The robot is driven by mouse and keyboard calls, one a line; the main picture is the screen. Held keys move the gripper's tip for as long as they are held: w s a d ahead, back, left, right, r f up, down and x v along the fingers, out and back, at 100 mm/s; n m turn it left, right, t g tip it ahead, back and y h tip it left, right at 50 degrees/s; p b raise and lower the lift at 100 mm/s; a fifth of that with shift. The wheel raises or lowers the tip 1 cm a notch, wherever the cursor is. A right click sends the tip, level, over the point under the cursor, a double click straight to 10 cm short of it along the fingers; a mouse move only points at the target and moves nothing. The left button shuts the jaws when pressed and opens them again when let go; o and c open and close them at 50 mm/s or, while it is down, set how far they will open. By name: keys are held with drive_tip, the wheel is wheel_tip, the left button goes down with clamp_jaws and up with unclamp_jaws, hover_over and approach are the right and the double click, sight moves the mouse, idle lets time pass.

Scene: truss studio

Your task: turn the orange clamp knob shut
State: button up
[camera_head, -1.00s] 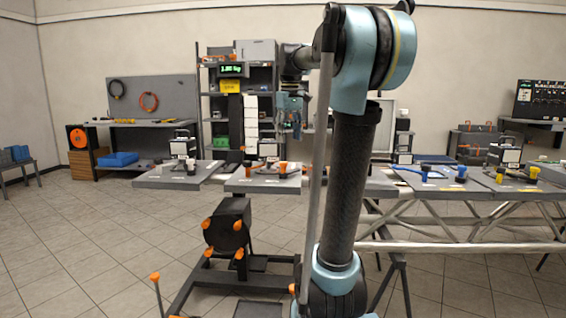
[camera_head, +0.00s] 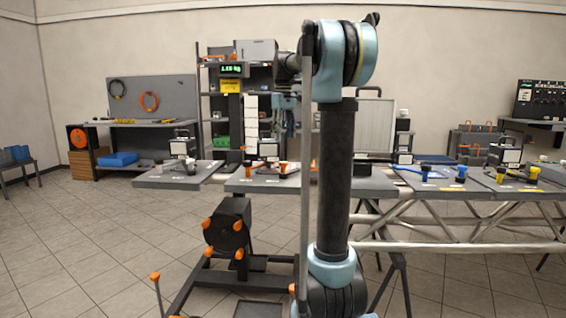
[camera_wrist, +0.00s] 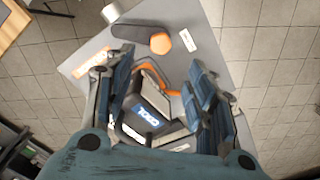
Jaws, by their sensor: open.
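In the wrist view an orange round knob (camera_wrist: 160,43) sits at the end of a dark rounded lever (camera_wrist: 132,34) on a grey plate (camera_wrist: 98,46). My gripper (camera_wrist: 160,68) is open above the plate, its two blue-grey fingers apart with nothing gripped. The knob lies just beyond the fingertips, near the top of the picture. A dark device with a blue-and-white label (camera_wrist: 147,115) and an orange edge shows between the fingers. In the head view small orange knobs (camera_head: 283,167) stand on the middle table; my gripper (camera_head: 288,103) appears small above it, its jaws unclear.
The middle table (camera_head: 238,186) adjoins a metal truss (camera_head: 440,228) and a right table with blue and yellow clamps (camera_head: 461,173). A left table (camera_head: 168,182) holds a boxy device. A black reel with orange knobs (camera_head: 229,228) stands in front. Tiled floor at left is open.

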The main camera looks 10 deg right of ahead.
wheel_tip(320, 180, down, 11)
drive_tip(key=shift+f, duration=0.15)
idle(0.4)
drive_tip(key=shift+a, duration=0.1)
clamp_jaws()
